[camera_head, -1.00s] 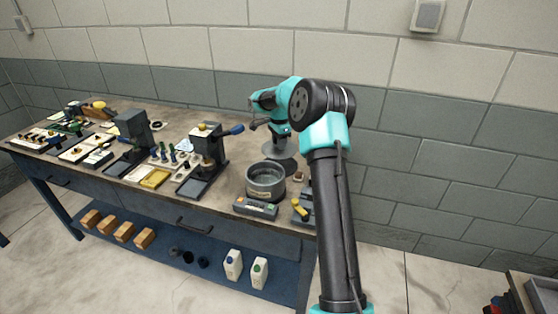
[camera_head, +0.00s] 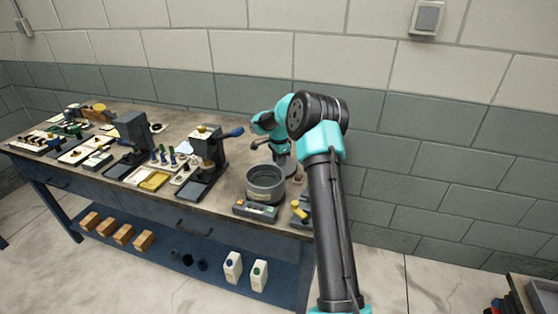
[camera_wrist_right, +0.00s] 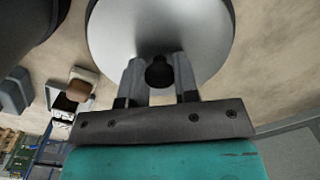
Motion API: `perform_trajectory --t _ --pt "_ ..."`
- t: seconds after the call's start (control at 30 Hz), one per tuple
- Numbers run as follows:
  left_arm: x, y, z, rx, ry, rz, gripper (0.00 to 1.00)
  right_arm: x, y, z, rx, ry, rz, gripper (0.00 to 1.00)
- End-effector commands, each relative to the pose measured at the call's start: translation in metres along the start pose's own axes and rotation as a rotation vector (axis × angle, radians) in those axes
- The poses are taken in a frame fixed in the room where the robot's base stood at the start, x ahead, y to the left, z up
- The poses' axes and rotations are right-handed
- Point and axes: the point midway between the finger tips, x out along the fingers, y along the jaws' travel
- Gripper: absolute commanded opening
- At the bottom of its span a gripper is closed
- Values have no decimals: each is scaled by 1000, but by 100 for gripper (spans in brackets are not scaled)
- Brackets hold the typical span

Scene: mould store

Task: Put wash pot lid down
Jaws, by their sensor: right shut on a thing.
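The wash pot lid is a round, shiny grey disc (camera_wrist_right: 205,35) with a black knob (camera_wrist_right: 159,72) in the right wrist view. My right gripper (camera_wrist_right: 159,82) is shut on the knob, one finger on each side. In the head view my right gripper (camera_head: 283,148) is low over the bench behind the wash pot, and the lid there is small and partly hidden. I cannot tell whether the lid touches the bench. The wash pot (camera_head: 250,193) is a grey, open-topped round pot near the bench's front edge. My left gripper is not in view.
A small device with buttons (camera_head: 255,211) stands in front of the pot. A yellow-handled item (camera_head: 300,210) is to its right. A hand press (camera_head: 206,160) with a blue-tipped lever stands to the left. Farther left are another press (camera_head: 133,130) and trays. The wall is behind.

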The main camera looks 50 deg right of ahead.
Motion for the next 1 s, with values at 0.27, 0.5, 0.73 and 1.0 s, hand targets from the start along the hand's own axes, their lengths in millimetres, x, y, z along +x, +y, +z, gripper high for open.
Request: perform_trajectory --t 0.27,0.5,0.73,1.0 --pt "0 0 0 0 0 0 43 0 0 0 0 0 -1 2" --pt "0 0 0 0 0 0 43 2 0 0 0 0 -1 42" --pt "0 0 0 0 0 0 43 2 0 0 0 0 -1 54" --pt "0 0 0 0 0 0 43 -3 0 0 0 0 -2 54"
